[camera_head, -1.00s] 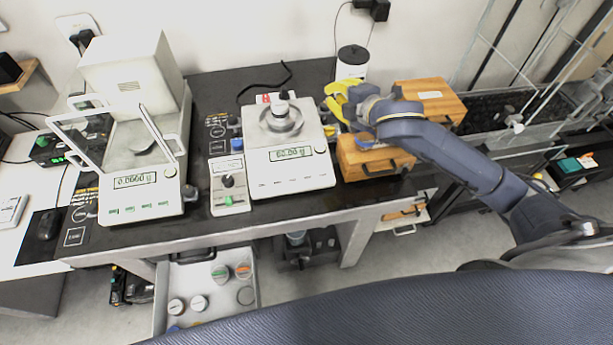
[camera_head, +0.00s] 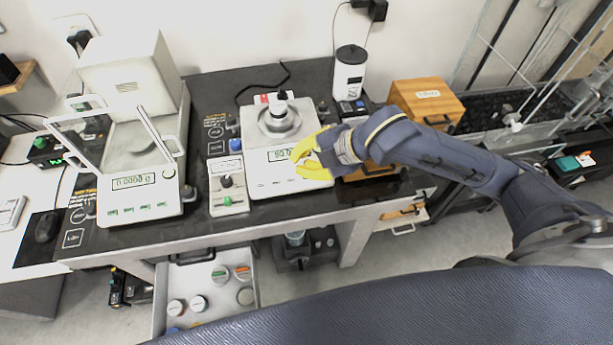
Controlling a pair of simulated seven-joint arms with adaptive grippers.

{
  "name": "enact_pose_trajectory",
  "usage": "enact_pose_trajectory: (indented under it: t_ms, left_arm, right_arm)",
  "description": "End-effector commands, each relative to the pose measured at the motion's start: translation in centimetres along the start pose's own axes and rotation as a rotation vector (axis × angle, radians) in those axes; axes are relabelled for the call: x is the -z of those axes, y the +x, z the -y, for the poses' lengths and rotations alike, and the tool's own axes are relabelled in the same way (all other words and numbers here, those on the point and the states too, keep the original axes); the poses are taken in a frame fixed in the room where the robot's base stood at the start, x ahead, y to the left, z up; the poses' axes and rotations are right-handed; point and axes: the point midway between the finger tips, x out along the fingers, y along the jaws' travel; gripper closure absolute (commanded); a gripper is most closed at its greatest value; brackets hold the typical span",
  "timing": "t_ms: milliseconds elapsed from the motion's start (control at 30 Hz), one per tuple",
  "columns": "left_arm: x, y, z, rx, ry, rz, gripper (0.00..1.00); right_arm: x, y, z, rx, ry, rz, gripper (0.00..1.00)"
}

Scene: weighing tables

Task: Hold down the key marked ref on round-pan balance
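The round-pan balance (camera_head: 259,178) stands in the middle of the dark table, white with a round metal pan (camera_head: 279,119) that bears a metal weight with a dark top. Its display is partly covered by my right gripper. Small key marks show along its front edge; the lettering is too small to read, so I cannot tell which is ref. My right gripper (camera_head: 298,163), with yellow fingers, is over the balance's front right part, fingers apart and with nothing seen between them. I cannot tell whether it touches the balance. My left gripper is out of view.
A balance with a glass draft shield (camera_head: 142,196) stands at left. A small control box (camera_head: 229,195) adjoins the round-pan balance's left side. Wooden boxes (camera_head: 427,97) and a white canister (camera_head: 349,76) stand at right. An open drawer (camera_head: 206,294) with jars sits below the table.

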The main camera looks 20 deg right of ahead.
Motion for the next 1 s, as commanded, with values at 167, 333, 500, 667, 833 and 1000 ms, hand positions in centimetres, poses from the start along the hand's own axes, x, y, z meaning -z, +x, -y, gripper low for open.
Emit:
enact_pose_trajectory:
  t_ms: [167, 333, 500, 667, 833, 1000]
  left_arm:
    - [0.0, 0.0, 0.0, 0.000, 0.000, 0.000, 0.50]
    - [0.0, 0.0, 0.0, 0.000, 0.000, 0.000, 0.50]
    - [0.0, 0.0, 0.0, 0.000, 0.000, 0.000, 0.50]
    - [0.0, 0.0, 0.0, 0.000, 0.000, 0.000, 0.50]
    - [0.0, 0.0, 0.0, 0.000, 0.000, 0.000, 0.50]
    - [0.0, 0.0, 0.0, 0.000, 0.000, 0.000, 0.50]
  right_arm:
    - [0.0, 0.0, 0.0, -0.001, 0.000, 0.001, 1.00]
    - [-0.3, 0.5, 0.3, 0.001, 0.002, 0.000, 1.00]
    - [-0.9, 1.7, 1.0, 0.001, 0.004, 0.000, 1.00]
    - [-1.8, 3.3, 1.8, 0.001, 0.005, 0.000, 1.00]
    - [-2.6, 4.8, 2.6, 0.001, 0.005, 0.001, 1.00]
    - [-3.3, 5.9, 3.1, 0.000, 0.002, 0.002, 1.00]
